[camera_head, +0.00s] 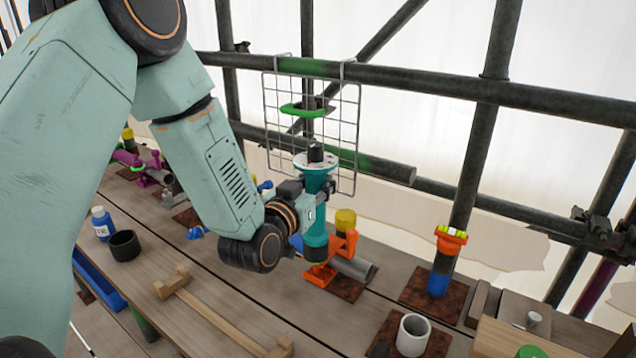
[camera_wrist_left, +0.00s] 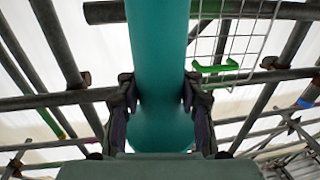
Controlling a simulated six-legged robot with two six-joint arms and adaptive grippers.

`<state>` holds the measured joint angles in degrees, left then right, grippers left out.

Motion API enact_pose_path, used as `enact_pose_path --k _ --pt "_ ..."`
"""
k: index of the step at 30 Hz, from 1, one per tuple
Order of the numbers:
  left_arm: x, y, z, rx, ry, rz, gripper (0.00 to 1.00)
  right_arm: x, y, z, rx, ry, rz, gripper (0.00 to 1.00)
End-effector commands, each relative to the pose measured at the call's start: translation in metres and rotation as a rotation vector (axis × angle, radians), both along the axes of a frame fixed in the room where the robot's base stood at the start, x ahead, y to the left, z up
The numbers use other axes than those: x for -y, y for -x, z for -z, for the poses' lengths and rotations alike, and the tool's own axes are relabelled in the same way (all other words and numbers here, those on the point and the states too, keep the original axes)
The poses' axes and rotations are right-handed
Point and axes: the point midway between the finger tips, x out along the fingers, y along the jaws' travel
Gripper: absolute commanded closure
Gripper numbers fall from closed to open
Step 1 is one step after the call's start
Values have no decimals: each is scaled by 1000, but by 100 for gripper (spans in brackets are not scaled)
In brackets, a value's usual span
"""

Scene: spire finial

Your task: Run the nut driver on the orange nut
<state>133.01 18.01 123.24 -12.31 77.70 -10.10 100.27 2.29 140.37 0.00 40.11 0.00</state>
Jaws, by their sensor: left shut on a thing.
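The nut driver (camera_head: 317,218) is a teal upright cylinder with a pale disc and a black knob on top. My left gripper (camera_head: 308,192) is shut around its upper body; the wrist view shows a finger on each side of the teal barrel (camera_wrist_left: 160,60). The driver's dark lower end is over the orange clamp (camera_head: 319,276), which is beside a grey pipe (camera_head: 354,268) on a rusty plate. The orange nut cannot be made out separately; the driver's lower end may hide it. I cannot tell whether they touch. My right gripper is not in view.
A wire grid (camera_head: 343,130) with a green holder (camera_head: 303,111) hangs on the scaffold rail behind the driver. An orange-topped post (camera_head: 450,240) stands to the right. A white cup (camera_head: 412,334), wooden handle (camera_head: 215,318), black cup (camera_head: 124,245) and blue bottle (camera_head: 102,224) are on the planks.

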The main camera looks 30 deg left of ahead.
Motion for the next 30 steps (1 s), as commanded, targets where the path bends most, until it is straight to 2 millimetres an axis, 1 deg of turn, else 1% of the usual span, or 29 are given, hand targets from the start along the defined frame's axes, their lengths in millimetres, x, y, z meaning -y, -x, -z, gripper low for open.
enact_pose_path --k 1,8,30 --pt "0 -1 -3 7 -1 0 100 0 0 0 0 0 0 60" --pt "0 -1 -2 7 0 0 100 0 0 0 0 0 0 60" --pt "0 0 6 -2 0 0 100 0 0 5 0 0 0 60"
